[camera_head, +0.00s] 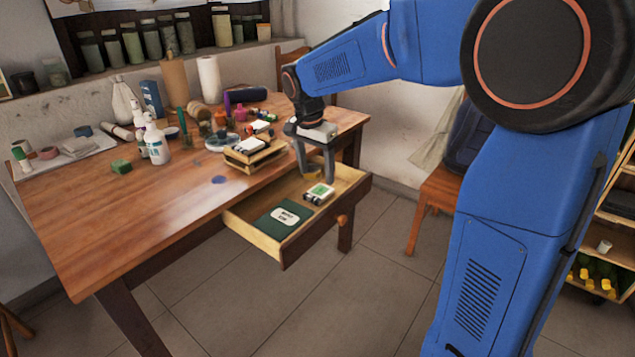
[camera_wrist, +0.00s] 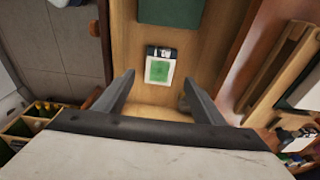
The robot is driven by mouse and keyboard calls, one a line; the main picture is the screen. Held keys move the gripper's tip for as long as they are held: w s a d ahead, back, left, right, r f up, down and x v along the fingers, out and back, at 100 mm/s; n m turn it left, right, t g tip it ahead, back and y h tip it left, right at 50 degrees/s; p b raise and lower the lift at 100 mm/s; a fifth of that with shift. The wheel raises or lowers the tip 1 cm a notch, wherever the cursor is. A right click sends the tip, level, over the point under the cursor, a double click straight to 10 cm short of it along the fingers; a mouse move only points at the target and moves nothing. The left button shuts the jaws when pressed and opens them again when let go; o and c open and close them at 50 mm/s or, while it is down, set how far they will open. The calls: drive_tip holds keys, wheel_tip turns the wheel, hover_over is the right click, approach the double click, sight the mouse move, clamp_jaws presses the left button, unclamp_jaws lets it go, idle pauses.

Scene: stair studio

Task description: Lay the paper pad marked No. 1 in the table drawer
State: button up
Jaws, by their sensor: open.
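The table drawer (camera_head: 296,246) is pulled open, and its wooden floor also shows in the wrist view (camera_wrist: 125,40). A small white pad-like item with a green face (camera_head: 319,194) lies flat inside it, apart from the walls; the wrist view shows it just beyond my fingertips (camera_wrist: 160,68). I cannot read a number on it. A dark green book or pad with a white label (camera_head: 284,217) lies nearer the drawer's left end. My gripper (camera_head: 315,179) is open and empty, pointing down over the drawer's right part, its fingers either side of the small item's line.
On the wooden table (camera_head: 120,215), a small wooden tray (camera_head: 255,157) with white items stands beside the drawer. Bottles (camera_head: 156,144) and other clutter fill the table's back. A chair (camera_head: 437,190) stands to the right. The table's front left is mostly clear.

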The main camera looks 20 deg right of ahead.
wheel_tip(320, 180, up, 6)
drive_tip(key=s+d+n+t+y, duration=0.1)
drive_tip(key=s+d+n, duration=0.2)
drive_tip(key=s, duration=0.6)
drive_tip(key=s+d+n+t, duration=0.1)
drive_tip(key=s+d+n, duration=0.15)
drive_tip(key=s, duration=0.55)
drive_tip(key=s+d+f+n+t, duration=0.1)
drive_tip(key=s+f, duration=0.3)
drive_tip(key=s, duration=0.4)
drive_tip(key=s+d+f+n, duration=0.1)
drive_tip(key=s+f+n, duration=0.3)
drive_tip(key=s, duration=0.3)
drive_tip(key=shift+s+d+t, duration=0.3)
drive_tip(key=shift+s+t, duration=0.05)
drive_tip(key=shift+t, duration=0.05)
